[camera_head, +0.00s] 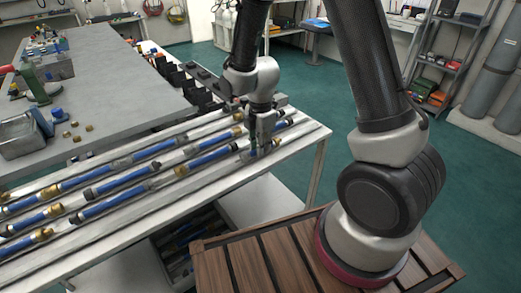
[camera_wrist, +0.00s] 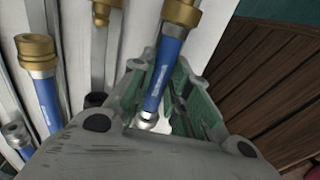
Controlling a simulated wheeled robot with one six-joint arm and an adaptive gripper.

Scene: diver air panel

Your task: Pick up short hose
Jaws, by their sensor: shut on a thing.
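My gripper (camera_head: 262,150) is low over the right end of the white rack table. In the wrist view, my gripper (camera_wrist: 168,85) has its fingers on either side of a short blue hose (camera_wrist: 165,68) with a brass fitting at its far end and a pale metal end near my palm. It is shut on this hose. The fingers and wrist hide much of the hose in the head view. I cannot tell whether it still touches the rack.
Several similar blue hoses with brass or dark ends lie in rows on the white rack (camera_head: 150,205); one blue hose (camera_wrist: 47,95) is left of my gripper. A grey bench (camera_head: 105,85) with tools stands behind. Wooden slats (camera_head: 290,255) lie to the front right.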

